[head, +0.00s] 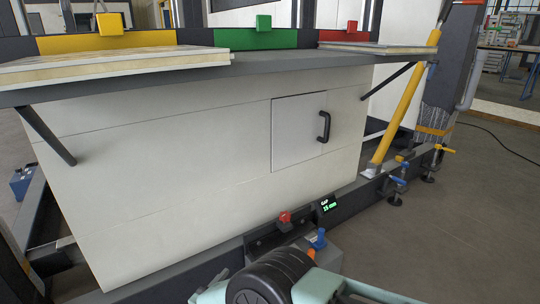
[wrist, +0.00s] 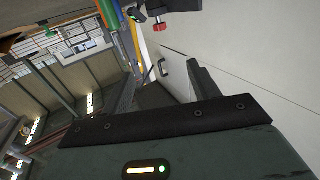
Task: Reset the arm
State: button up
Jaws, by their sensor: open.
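My gripper (wrist: 177,82) shows in the wrist view, with two dark fingers standing apart beyond a black bar and nothing between them. The picture there is tilted, and a pale panel with a small door (wrist: 177,62) and its black handle (wrist: 162,68) lies beyond the fingers. In the head view my arm shows only at the bottom edge, as a dark round joint and pale green links. My gripper's fingers are not visible there.
A white panel wall (head: 170,150) with a door (head: 298,135) and black handle (head: 324,127) stands ahead under a grey shelf (head: 270,62). A red knob (head: 285,217) and lit display (head: 329,205) sit on the low frame rail. Open floor (head: 470,225) lies right.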

jog(key=w+a+r+n+y+p, duration=0.1)
jog(key=w+a+r+y, duration=0.25)
jog(key=r, duration=0.25)
jog(key=w+a+r+n+y+p, duration=0.2)
jog(key=w+a+r+y, duration=0.15)
jog(key=r+y, duration=0.2)
jog(key=s+a+r+n+g+y+p, duration=0.25)
jog(key=r+n+g+y, duration=0.2)
jog(key=r, duration=0.85)
jog(key=s+d+r+n+g+y+p, duration=0.1)
jog(key=s+d+r+n+g+y, duration=0.2)
jog(key=s+r, duration=0.35)
jog(key=s+d+r+n+g+h+p, duration=0.1)
jog(key=s+d+r+g+h+p, duration=0.2)
jog(key=s+d, duration=1)
jog(key=s+d+r+n+g+h+p, duration=0.35)
jog(key=s+d, duration=0.55)
jog(key=d, duration=0.8)
notch_tip(320, 180, up, 38)
jog(key=m+g+p, duration=0.1)
jog(key=p, duration=3.5)
jog(key=shift+s+f+m+g+h, duration=0.2)
jog(key=shift+s+m+g+h, duration=0.1)
jog(key=shift+s+g, duration=0.1)
